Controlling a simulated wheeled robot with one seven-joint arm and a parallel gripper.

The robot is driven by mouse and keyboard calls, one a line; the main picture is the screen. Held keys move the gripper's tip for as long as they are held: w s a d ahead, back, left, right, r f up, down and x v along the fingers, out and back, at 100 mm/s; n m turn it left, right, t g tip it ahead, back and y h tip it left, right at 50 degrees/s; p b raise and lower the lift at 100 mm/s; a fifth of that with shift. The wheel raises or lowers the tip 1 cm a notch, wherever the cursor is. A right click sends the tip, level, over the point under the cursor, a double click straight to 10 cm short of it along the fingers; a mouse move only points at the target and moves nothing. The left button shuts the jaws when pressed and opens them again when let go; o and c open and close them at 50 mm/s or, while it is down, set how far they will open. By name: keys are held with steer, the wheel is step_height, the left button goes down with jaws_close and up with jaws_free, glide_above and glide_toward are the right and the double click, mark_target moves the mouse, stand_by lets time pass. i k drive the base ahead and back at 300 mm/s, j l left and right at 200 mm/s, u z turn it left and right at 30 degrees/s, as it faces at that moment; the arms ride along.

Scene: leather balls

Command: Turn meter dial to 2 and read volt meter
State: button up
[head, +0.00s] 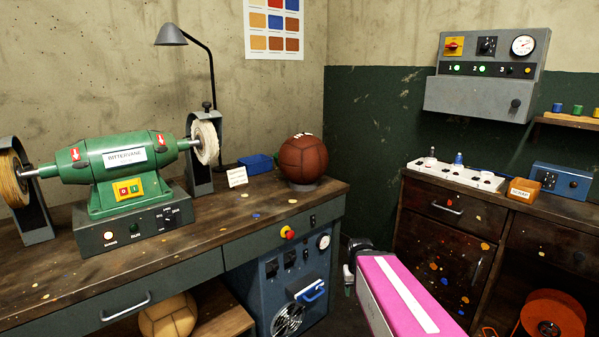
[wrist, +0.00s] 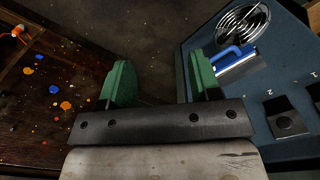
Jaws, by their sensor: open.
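A grey wall panel (head: 487,68) at the upper right carries a black rotary dial (head: 487,46), a round white gauge (head: 523,45) and lamps marked 1, 2 and 3. A blue cabinet (head: 262,290) under the bench also has a small round gauge (head: 323,241) and black knobs. I cannot tell which gauge is the volt meter, and the settings are too small to read. My gripper (head: 349,270) is low, right of the blue cabinet. In the wrist view its green fingers (wrist: 155,85) are apart with nothing between them.
The workbench (head: 250,215) holds a green polishing machine (head: 125,165) and a brown ball (head: 303,159). A dark drawer cabinet (head: 440,235) stands at the right, with an orange reel (head: 553,318) below. My pink arm lies over the floor gap between them.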

mark_target(485, 46)
steer(key=l+z, duration=0.15)
steer(key=z, duration=0.25)
steer(key=l+z, duration=0.15)
steer(key=z, duration=0.2)
steer(key=l+z, duration=0.15)
steer(key=z, duration=0.25)
steer(key=u, duration=0.25)
steer(key=i+j+z, duration=0.15)
steer(key=j, duration=0.15)
steer(key=i+j+z, duration=0.1)
steer(key=j, duration=0.25)
steer(key=u, duration=0.1)
